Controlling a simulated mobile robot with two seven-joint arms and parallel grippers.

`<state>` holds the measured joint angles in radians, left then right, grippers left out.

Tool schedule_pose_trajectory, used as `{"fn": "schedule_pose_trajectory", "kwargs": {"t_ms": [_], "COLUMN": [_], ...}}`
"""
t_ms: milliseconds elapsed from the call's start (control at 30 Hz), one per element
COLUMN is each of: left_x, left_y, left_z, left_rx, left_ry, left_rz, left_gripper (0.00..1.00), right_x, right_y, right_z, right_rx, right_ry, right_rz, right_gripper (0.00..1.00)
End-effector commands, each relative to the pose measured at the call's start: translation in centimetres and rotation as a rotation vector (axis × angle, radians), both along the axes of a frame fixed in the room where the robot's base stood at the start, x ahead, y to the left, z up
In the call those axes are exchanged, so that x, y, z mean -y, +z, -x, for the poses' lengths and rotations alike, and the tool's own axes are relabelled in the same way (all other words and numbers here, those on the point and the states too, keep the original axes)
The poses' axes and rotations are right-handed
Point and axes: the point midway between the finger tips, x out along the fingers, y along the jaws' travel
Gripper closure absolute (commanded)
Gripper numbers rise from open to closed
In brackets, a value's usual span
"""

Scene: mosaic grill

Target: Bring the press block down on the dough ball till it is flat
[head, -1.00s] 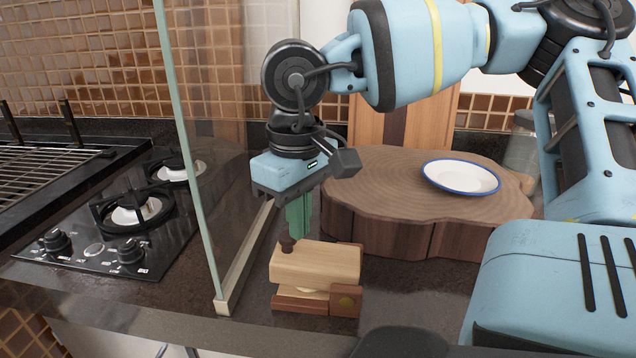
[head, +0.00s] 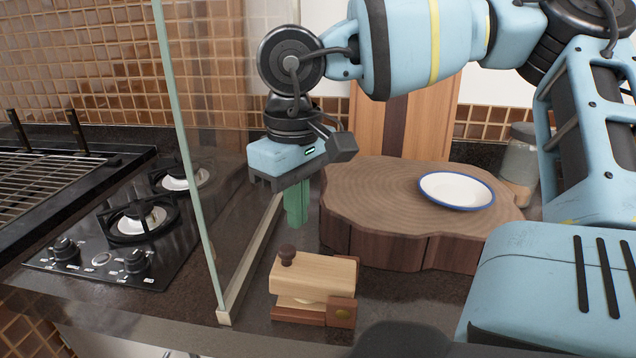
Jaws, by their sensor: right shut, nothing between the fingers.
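The press block (head: 318,274) is a light wooden slab with a dark round knob (head: 287,254) on its left end. It is joined to a darker hinge block and base (head: 341,313) at the right. A bit of the pale dough (head: 301,299) shows in the narrow gap between the block and the base; most of it is hidden. My right gripper (head: 296,222) is shut and empty, its green fingers pointing down, above and behind the knob and clear of it. My left gripper is out of view.
A glass panel (head: 187,150) with a pale bottom rail stands just left of the press. A thick wooden slab (head: 370,240) bearing a white plate (head: 457,191) is behind it. A gas hob (head: 120,235) lies left of the glass, and a jar (head: 521,160) stands at the back right.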

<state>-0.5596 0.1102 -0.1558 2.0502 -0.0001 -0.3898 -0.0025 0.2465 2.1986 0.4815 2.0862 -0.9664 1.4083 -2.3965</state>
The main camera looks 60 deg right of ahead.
Motion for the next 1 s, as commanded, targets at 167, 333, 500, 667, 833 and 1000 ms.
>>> {"fn": "schedule_pose_trajectory", "kwargs": {"t_ms": [167, 333, 500, 667, 833, 1000], "left_x": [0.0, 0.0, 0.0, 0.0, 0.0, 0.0], "left_y": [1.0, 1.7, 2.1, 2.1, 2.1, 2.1], "left_z": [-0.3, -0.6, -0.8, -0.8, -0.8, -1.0], "left_rx": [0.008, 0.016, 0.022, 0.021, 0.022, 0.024], "left_ry": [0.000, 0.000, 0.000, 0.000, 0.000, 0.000], "left_rz": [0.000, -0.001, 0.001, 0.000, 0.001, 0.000], "left_gripper": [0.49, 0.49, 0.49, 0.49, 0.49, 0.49], "right_x": [0.0, 0.0, 0.0, 0.0, 0.0, 0.0], "right_y": [1.5, 2.7, 3.3, 3.2, 3.2, 3.2], "right_z": [0.0, 0.0, 0.0, 0.0, 0.0, 0.0], "right_rx": [0.002, 0.003, 0.003, 0.001, 0.001, 0.001], "right_ry": [-0.001, 0.000, -0.001, -0.001, 0.000, 0.000], "right_rz": [0.000, 0.000, 0.000, 0.000, 0.000, 0.000], "right_gripper": [1.00, 1.00, 1.00, 1.00, 1.00, 1.00]}}
